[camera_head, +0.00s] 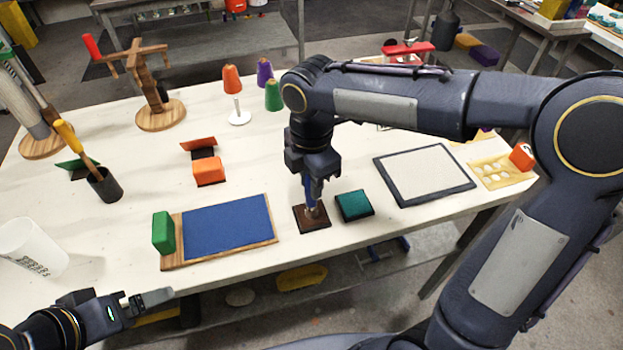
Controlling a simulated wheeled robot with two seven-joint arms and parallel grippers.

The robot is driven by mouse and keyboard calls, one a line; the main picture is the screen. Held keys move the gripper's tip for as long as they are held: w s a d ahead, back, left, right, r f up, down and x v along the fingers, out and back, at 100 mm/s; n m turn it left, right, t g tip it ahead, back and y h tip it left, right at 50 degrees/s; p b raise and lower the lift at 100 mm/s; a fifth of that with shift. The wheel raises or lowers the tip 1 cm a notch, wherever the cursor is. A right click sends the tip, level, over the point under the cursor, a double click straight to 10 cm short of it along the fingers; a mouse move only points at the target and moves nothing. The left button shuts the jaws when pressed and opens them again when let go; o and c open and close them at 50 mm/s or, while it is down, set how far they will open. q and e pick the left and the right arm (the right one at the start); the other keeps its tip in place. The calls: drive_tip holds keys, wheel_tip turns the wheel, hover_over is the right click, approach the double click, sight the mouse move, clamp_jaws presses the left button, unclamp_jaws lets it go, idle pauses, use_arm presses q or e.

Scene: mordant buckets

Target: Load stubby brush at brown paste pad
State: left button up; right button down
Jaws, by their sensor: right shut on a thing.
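The brown paste pad (301,224) is a small dark brown square lying on the white table near its front edge. My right gripper (314,187) points down above it and is shut on the stubby brush (312,211). Only the low part of the brush shows under the fingers, and the gripper hides the rest. The brush's lower end meets the pad's surface in the picture; I cannot tell how hard it presses. My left gripper (148,300) is low at the left, off the table's front edge and away from the pad; its fingers' opening is unclear.
A green pad (354,205) sits close right of the brown one. A blue board (228,226) with a green block (163,232) lies left. A framed screen (423,174) lies right. A white cup (33,247) and a dark brush holder (104,185) stand at the left.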

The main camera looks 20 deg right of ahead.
drive_tip(key=shift+f, duration=0.1)
wheel_tip(320, 180, up, 7)
drive_tip(key=p, duration=0.6)
drive_tip(key=shift+p, duration=0.4)
drive_tip(key=shift+w, duration=0.1)
idle(0.3)
drive_tip(key=shift+w+d+m, duration=0.15)
drive_tip(key=shift+m, duration=0.35)
drive_tip(key=w+d+f+m, duration=0.3)
drive_tip(key=w+d+m, duration=0.1)
drive_tip(key=m, duration=0.8)
drive_tip(key=w+d+f+m, duration=0.3)
drive_tip(key=w+m, duration=0.3)
drive_tip(key=m, duration=0.5)
drive_tip(key=shift+w+d+m, duration=0.3)
drive_tip(key=shift+d+m, duration=0.1)
drive_tip(key=shift+d, duration=0.35)
